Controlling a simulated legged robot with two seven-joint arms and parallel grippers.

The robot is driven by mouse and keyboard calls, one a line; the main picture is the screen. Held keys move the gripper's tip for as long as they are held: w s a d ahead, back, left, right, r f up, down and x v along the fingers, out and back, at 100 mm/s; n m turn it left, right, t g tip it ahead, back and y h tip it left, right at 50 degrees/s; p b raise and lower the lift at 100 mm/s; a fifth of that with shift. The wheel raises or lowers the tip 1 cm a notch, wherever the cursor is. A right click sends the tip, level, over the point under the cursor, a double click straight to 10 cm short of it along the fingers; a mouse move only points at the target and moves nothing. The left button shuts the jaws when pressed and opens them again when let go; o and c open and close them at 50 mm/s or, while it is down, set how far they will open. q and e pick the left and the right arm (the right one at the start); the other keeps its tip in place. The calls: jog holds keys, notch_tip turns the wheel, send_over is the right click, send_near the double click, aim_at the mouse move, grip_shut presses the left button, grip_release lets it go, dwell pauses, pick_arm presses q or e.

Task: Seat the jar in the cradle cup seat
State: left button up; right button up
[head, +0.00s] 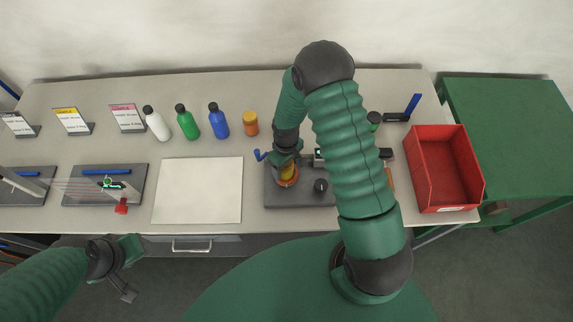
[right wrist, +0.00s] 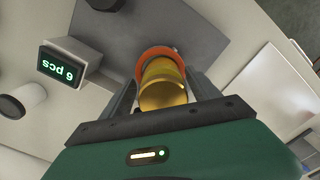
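The yellow jar (head: 288,169) is at the orange cup seat (head: 287,181) on the grey base plate (head: 300,200) right of the table's middle. In the right wrist view, the jar (right wrist: 163,88) stands between my fingers with its far end within the orange ring of the cup seat (right wrist: 150,54). Whether it rests on the bottom is hidden. My right gripper (head: 287,158) is above the seat, its fingers close against the jar's sides. My left gripper (head: 125,280) is off the table's front edge, away from the jar; its opening is unclear.
A small display reading "6 pcs" (right wrist: 68,62) and a dark knob (head: 320,185) are near the seat. Bottles, including a blue one (head: 219,121), and an orange-lidded jar (head: 251,123) stand behind. A red bin (head: 421,195) is at right. The white mat (head: 198,190) is clear.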

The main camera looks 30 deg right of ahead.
jog(key=shift+w+d, duration=0.15)
jog(key=shift+a+r, duration=0.15)
jog(key=shift+a, duration=0.05)
notch_tip(320, 180, up, 11)
jog(key=b, duration=0.2)
jog(key=shift+d+r+b, duration=0.1)
jog(key=shift+r+b, duration=0.1)
jog(key=shift+b, duration=0.15)
jog(key=s+a+r+m+t, duration=0.3)
jog(key=s+a+r, duration=0.45)
jog(key=s, duration=0.25)
jog(key=b+x, duration=0.3)
jog(key=s+b+x, duration=0.1)
jog(key=b+x, duration=0.1)
jog(key=x, duration=0.1)
jog(key=s+b+x, duration=0.1)
jog(key=b+x, duration=0.2)
jog(key=shift+a+f+b, duration=0.3)
jog(key=shift+f+b, duration=0.05)
jog(key=shift+d, duration=0.3)
